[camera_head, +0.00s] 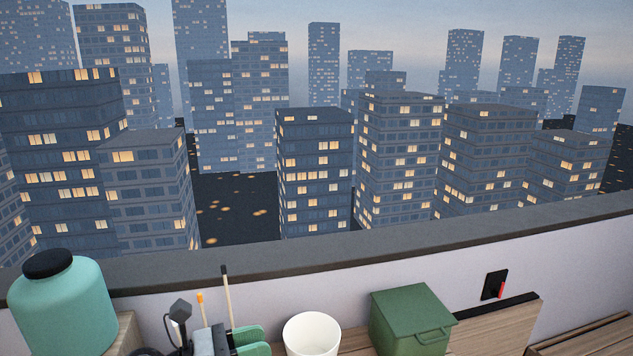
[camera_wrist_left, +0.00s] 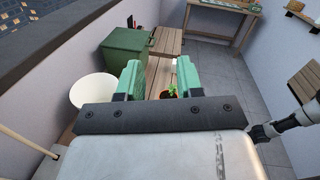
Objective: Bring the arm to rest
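My left gripper (camera_head: 252,341) shows at the bottom edge of the head view, with its pale green fingers pointing right. In the left wrist view its two fingers (camera_wrist_left: 158,82) stand apart with a gap between them and nothing gripped. It is left of a white bucket (camera_head: 311,335), which also shows left of the fingers in the left wrist view (camera_wrist_left: 92,90). Most of the left arm is out of the head view. My right gripper is not recognisable in either view.
A green lidded box (camera_head: 410,320) stands right of the bucket. A teal jar (camera_head: 62,305) is at the left. A thin stick (camera_head: 227,295) rises near the gripper. A potted plant (camera_wrist_left: 170,92) shows beyond the fingers. A parapet (camera_head: 330,248) runs behind; grey floor (camera_wrist_left: 220,75) lies open.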

